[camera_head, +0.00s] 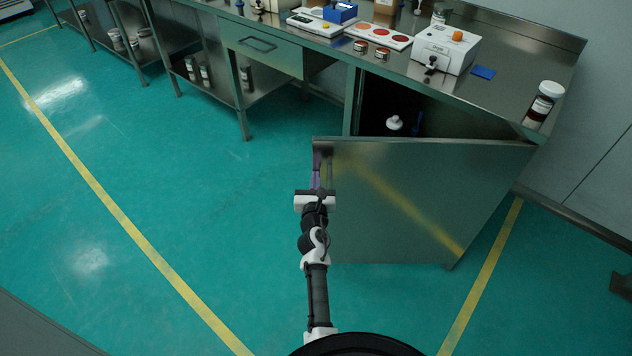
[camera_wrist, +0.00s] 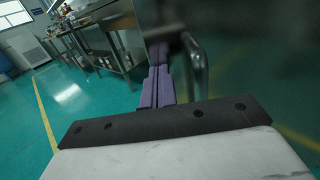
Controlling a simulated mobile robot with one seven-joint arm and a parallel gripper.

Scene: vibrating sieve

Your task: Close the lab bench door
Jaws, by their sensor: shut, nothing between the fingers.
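The lab bench door (camera_head: 425,205) is a metal panel that stands open, swung out from the bench on its right side. Its free edge is on the left, and the dark cabinet inside shows behind it. My gripper (camera_head: 316,178) is by the upper part of this free edge, with its purple fingers shut and empty. In the wrist view the purple fingers (camera_wrist: 158,86) are together just left of a metal door handle (camera_wrist: 198,65). The door (camera_wrist: 255,70) fills the right of that view. I cannot tell whether the fingers touch the door.
The steel bench top (camera_head: 505,88) holds a white device (camera_head: 444,49), a balance (camera_head: 316,22) and a brown jar (camera_head: 543,104). A closed drawer (camera_head: 262,52) and open shelves with jars lie left of the cabinet. The green floor (camera_head: 190,210) left of the door is clear.

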